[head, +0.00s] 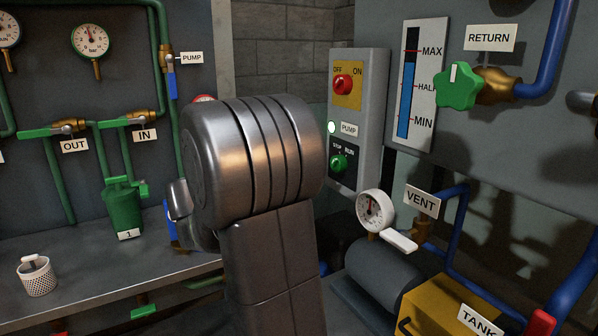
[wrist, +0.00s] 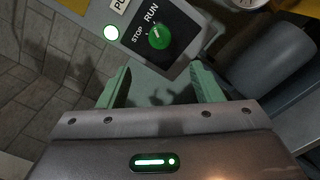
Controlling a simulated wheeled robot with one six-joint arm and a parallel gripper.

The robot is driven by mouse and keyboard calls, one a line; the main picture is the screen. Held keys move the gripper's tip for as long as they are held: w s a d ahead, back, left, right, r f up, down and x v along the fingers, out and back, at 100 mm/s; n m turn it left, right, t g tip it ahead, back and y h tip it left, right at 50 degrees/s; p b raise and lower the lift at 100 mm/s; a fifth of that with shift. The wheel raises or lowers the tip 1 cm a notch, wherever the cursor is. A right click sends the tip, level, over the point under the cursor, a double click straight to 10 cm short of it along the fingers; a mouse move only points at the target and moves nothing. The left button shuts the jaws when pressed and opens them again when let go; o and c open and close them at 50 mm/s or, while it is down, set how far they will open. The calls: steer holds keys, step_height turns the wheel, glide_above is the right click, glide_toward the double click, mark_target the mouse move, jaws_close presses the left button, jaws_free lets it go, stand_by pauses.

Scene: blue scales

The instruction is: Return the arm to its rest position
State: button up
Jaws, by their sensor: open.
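My arm (head: 255,165) stands large and grey in the middle of the head view and hides what is behind it. My gripper (wrist: 160,80) shows in the wrist view with its two green fingers spread apart and nothing between them. Its fingertips point toward the lower edge of the pump panel (head: 377,85). The green STOP/RUN knob (wrist: 158,37) lies just beyond the fingers in the wrist view, outside their grip. The same knob shows on the panel in the head view (head: 338,162). The fingers cannot be made out in the head view.
A level gauge (head: 416,85) and green RETURN valve (head: 458,86) are at upper right. A round dial (head: 375,210), grey cylinder (head: 385,275) and yellow tank box (head: 437,300) sit at lower right.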

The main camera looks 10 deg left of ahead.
steer(key=x, duration=1.3)
steer(key=shift+d+b, duration=0.2)
steer(key=shift+b, duration=0.2)
steer(key=shift+w, duration=0.1)
